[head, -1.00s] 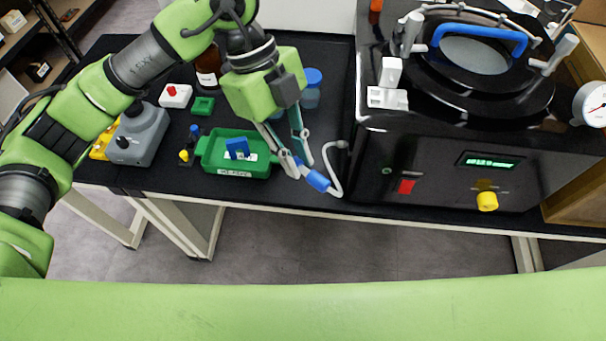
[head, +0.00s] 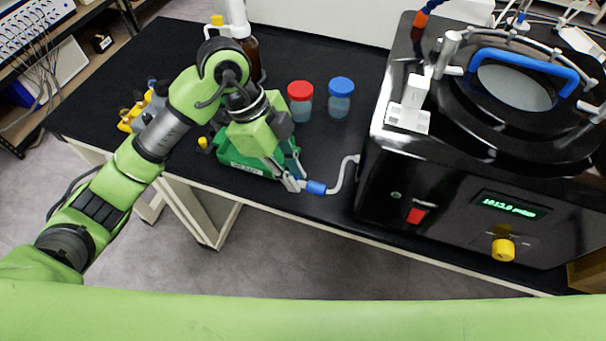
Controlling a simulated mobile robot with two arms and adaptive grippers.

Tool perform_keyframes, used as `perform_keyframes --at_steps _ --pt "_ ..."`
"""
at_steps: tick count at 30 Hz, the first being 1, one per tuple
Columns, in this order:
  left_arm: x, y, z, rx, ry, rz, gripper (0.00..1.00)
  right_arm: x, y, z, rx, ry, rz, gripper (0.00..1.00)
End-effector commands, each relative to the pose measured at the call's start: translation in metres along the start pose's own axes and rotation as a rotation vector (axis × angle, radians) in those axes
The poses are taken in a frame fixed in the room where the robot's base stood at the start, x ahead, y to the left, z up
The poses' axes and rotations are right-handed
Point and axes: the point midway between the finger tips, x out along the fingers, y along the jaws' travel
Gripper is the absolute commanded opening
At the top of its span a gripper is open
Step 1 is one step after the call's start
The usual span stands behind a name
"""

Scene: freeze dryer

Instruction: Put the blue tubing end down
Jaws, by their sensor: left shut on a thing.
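The blue tubing end (head: 316,187) is a short blue sleeve on a white tube (head: 341,178) that curves up to the freeze dryer's left side. My left gripper (head: 298,184) is shut on the blue tubing end, low near the front edge of the black table. The tubing end points left, just right of the green tray (head: 233,160). I cannot tell whether the tubing end touches the table. My right gripper is not in view.
The freeze dryer (head: 455,185) with a lit display and yellow knob stands at the right. A red-capped jar (head: 300,104) and a blue-capped jar (head: 340,101) stand behind my gripper. A brown bottle (head: 251,56) stands farther back. The table (head: 330,143) is clear before the jars.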

Motion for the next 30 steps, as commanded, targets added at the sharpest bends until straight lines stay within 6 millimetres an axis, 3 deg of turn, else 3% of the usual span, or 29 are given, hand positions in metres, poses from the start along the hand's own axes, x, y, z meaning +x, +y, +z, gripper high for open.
perform_keyframes --at_steps 6,10,17,24,30 --pt "0.035 -0.036 0.014 -0.002 0.001 0.002 0.00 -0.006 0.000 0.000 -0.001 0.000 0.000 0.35" --pt "0.048 -0.048 0.019 0.000 0.000 0.001 0.00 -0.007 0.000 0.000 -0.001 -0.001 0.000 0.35" --pt "0.058 -0.056 0.024 0.001 0.001 0.001 0.00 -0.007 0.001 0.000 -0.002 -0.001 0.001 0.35" --pt "0.085 -0.056 0.035 0.001 0.001 0.001 0.00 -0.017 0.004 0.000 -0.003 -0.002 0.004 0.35" --pt "0.086 -0.057 0.035 0.002 0.000 -0.001 0.00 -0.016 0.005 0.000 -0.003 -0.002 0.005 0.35"
